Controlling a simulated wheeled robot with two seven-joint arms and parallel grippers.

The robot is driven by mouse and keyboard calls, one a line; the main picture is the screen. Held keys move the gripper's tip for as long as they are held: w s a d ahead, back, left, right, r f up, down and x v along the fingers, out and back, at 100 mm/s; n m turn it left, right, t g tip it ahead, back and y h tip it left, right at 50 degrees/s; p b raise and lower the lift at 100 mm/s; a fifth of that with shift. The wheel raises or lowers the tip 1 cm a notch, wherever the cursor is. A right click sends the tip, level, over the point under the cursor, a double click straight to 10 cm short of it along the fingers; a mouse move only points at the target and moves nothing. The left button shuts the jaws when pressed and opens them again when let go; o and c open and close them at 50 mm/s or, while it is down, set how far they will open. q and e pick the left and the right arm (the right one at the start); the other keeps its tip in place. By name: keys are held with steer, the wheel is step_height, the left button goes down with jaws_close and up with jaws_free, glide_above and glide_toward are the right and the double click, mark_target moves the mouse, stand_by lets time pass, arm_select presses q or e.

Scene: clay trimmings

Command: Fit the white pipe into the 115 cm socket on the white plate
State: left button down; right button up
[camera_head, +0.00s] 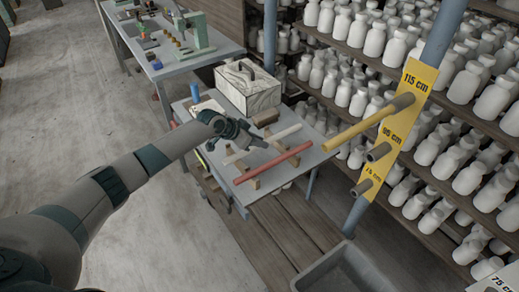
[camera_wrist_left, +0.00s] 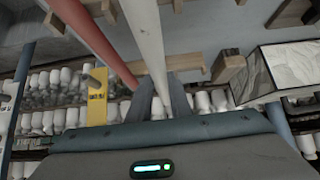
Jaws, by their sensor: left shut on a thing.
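The white pipe (camera_head: 286,132) lies across wooden rests on the grey table, beside the red pipe (camera_head: 272,163). My left gripper (camera_head: 258,143) is shut on the white pipe near its middle. In the left wrist view the white pipe (camera_wrist_left: 147,40) runs between the two fingers (camera_wrist_left: 160,98). A yellow plate (camera_head: 408,100) on a post carries several stub sockets, with the 115 cm label at its top. A yellow pipe (camera_head: 362,123) extends from the 115 cm socket (camera_head: 403,101). A pale plate corner (camera_head: 503,282) marked 75 cm shows at bottom right, mostly cut off. My right gripper is out of view.
A marbled white box (camera_head: 247,92) and a blue cylinder (camera_head: 195,92) stand at the back of the table (camera_head: 310,160). Shelves of white bottles (camera_head: 385,40) stand behind the yellow plate. A grey bin (camera_head: 345,270) is at the front. Concrete floor is clear at left.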

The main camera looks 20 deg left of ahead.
arm_select(q)
steer(key=s+d+r+b, duration=0.2)
steer(key=d+r, duration=0.5)
steer(key=d, duration=0.4)
steer(key=shift+s+d+r+b, duration=0.15)
steer(key=shift+s+r+b, duration=0.2)
steer(key=shift+b, duration=0.3)
steer(key=shift+s, duration=0.1)
steer(key=s+a+r+n+t+y+b, duration=0.1)
steer(key=s+a+r+n+y, duration=0.1)
steer(key=s+r, duration=0.4)
steer(key=s+a+r+n+t+y, duration=0.1)
steer(key=s+a+r+n+y, duration=0.2)
steer(key=r, duration=1)
steer(key=shift+s+a+r+n+y+b, duration=0.3)
steer(key=shift+s+a+r+n+b, duration=0.1)
steer(key=shift+s+a+n, duration=1.15)
steer(key=shift+w+a+m, duration=0.1)
steer(key=shift+m, duration=0.15)
